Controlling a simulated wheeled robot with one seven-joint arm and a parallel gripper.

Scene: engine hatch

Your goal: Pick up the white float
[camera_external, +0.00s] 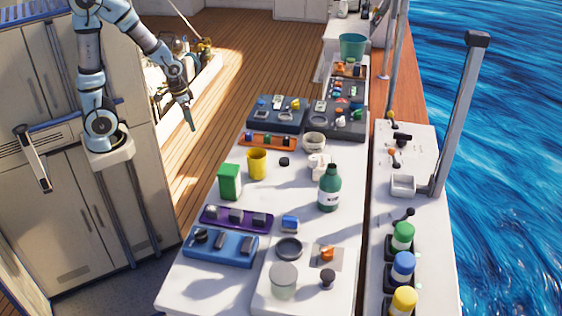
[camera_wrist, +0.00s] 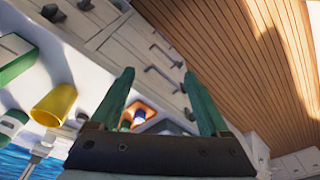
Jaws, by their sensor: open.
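I cannot tell for sure which thing is the white float. A small white lumpy object (camera_external: 318,166) stands mid-table behind the green bottle, and a whitish round piece (camera_external: 314,142) lies just behind it. My gripper (camera_external: 191,125) hangs in the air left of the table, over the wooden floor, well apart from both. In the wrist view its two green fingers (camera_wrist: 157,80) are spread with nothing held between them. No float is clearly recognisable in the wrist view.
The white table holds a green bin (camera_external: 230,182), yellow cup (camera_external: 257,164), green bottle (camera_external: 329,188), purple tray (camera_external: 236,218), blue tray (camera_external: 220,248) and orange tray (camera_external: 267,142). The yellow cup also shows in the wrist view (camera_wrist: 54,104). Open floor (camera_external: 235,60) lies behind left.

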